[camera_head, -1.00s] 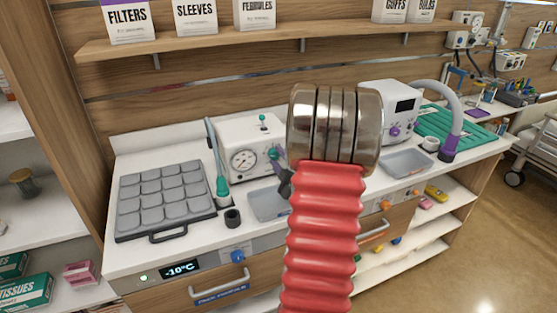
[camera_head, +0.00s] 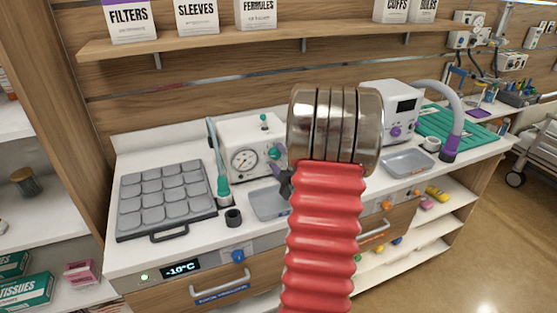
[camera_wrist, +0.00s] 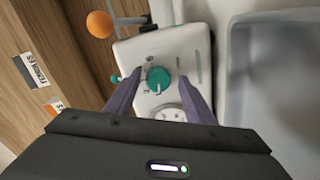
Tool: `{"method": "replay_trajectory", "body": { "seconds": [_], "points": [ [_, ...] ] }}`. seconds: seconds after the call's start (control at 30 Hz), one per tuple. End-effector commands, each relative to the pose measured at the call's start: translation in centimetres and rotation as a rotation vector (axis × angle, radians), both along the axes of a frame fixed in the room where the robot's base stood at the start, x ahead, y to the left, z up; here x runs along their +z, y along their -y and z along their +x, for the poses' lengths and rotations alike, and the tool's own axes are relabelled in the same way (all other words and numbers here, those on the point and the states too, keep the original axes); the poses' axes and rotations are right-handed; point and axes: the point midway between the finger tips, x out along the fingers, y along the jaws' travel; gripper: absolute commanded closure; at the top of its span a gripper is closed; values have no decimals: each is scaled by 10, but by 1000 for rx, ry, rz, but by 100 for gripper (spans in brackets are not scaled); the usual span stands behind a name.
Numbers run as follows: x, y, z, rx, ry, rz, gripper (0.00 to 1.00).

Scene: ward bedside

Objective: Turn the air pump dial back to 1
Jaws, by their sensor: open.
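The air pump (camera_head: 228,140) is a white box with a round gauge (camera_head: 244,163) on its front and a teal dial (camera_head: 274,153) to the gauge's right. In the wrist view the teal dial (camera_wrist: 158,76) lies between the two purple-grey fingers of my gripper (camera_wrist: 161,80). The fingers are apart, one on each side of the dial, and I cannot tell whether they touch it. A pale pointer on the dial points down in that picture. The numbers are too small to read. In the head view my red arm hides most of my gripper.
A grey tray (camera_head: 268,205) lies in front of the pump. A teal-handled tool (camera_head: 222,188) and a small dark cup (camera_head: 233,218) stand left of it, beside a grey padded plate (camera_head: 128,207). An orange ball (camera_wrist: 99,24) shows beside the pump.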

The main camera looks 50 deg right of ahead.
Motion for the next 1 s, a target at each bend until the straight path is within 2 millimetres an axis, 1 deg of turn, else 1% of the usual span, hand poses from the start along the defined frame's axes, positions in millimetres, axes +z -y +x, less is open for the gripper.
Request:
{"method": "replay_trajectory", "body": {
  "seconds": [0.23,0.37,0.53,1.0],
  "points": [
    [1,1,-2,-3,2,-1,51],
    [1,-3,-10,-5,2,0,51],
    [3,-14,-29,-6,2,-1,51],
    [7,-55,-99,-6,1,-1,51]
  ]
}}
